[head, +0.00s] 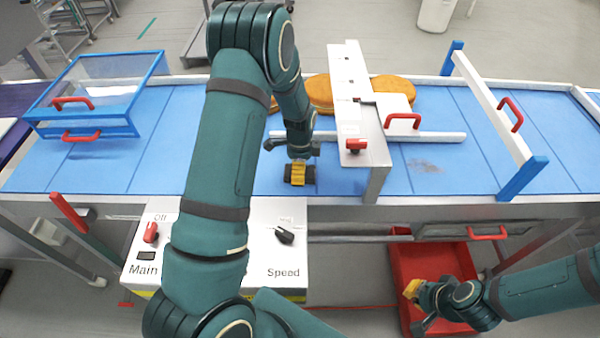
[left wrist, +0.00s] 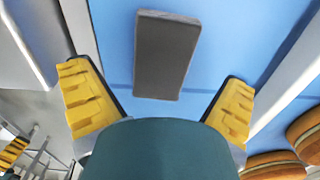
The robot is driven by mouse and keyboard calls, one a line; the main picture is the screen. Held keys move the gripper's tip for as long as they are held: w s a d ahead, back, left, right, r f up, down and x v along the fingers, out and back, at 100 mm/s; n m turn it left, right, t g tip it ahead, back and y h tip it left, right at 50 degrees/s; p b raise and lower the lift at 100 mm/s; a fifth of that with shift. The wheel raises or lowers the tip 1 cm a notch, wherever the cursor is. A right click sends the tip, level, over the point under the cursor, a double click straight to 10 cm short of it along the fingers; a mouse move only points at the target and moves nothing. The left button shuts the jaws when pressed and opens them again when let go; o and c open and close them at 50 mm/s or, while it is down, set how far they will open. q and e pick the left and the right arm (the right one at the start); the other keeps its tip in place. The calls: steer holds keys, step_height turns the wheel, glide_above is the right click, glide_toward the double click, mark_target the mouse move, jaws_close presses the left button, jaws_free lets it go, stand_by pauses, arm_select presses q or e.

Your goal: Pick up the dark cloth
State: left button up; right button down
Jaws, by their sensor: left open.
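The dark cloth (left wrist: 166,55) shows in the left wrist view as a flat, dark grey rectangle on the blue belt. It lies ahead of and between the two yellow fingers of my left gripper (left wrist: 157,78), which are spread wide and empty. In the head view my left gripper (head: 299,174) points down at the belt, left of the white metal frame. There it covers most or all of the cloth, and I cannot tell the cloth's edges. My right gripper (head: 413,290) is low at the right, over the red crate; its jaw opening is unclear.
Round brown loaves (head: 320,93) sit on the belt (head: 110,165) behind the white metal frame (head: 347,100). A grey smudge (head: 426,166) marks the belt right of it. A clear guard (head: 100,85) stands left. The control box (head: 150,262) and red crate (head: 455,262) are in front.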

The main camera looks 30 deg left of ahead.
arm_select(q)
steer(key=shift+w+f, duration=0.1)
steer(key=shift+f, duration=1.25)
steer(key=c, duration=1.3)
step_height(320, 180, up, 10)
steer(key=shift+r, duration=0.1)
steer(key=o, duration=0.3)
steer(key=shift+c, duration=0.7)
